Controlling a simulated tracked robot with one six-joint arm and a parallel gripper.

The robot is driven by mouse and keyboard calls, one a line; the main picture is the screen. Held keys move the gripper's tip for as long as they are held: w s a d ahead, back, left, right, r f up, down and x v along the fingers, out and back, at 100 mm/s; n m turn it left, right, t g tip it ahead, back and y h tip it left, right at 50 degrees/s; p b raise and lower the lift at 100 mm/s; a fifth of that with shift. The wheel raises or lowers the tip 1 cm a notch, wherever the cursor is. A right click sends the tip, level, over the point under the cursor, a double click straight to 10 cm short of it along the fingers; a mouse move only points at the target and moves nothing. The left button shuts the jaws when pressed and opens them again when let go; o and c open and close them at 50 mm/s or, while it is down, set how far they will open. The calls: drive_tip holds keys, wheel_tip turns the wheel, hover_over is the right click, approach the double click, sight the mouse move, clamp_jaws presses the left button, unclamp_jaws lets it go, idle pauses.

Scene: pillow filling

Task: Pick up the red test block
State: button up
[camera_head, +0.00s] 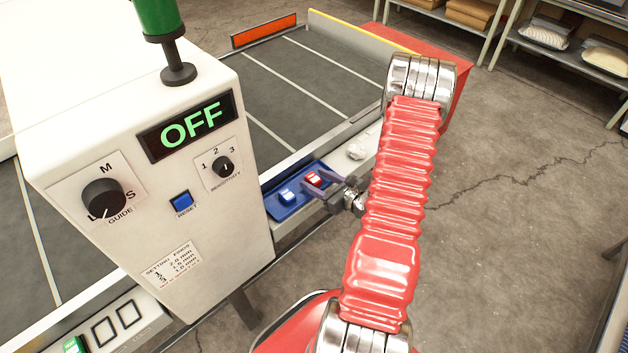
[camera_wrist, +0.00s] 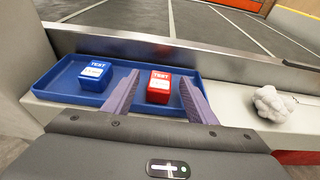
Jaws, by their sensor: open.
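The red test block (camera_wrist: 159,87) sits upright in a shallow blue tray (camera_wrist: 62,84), toward the tray's right end. It also shows in the head view (camera_head: 312,179), close to my gripper's fingers. A blue test block (camera_wrist: 95,75) sits in the same tray to the left, and shows in the head view (camera_head: 287,196). My gripper (camera_wrist: 158,98) is open, with one finger on each side of the red block in the wrist view and nothing held. I cannot tell whether either finger touches the block.
A white crumpled lump (camera_wrist: 272,104) lies right of the tray on the pale ledge. A metal rail and dark conveyor belt (camera_head: 300,80) lie behind the tray. A white control box (camera_head: 150,170) reading "OFF" stands to the left. Open floor lies to the right.

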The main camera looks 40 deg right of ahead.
sight(317, 181)
idle(0.3)
drive_tip(key=c, duration=1.2)
drive_tip(key=shift+r, duration=0.15)
drive_tip(key=shift+r, duration=4.85)
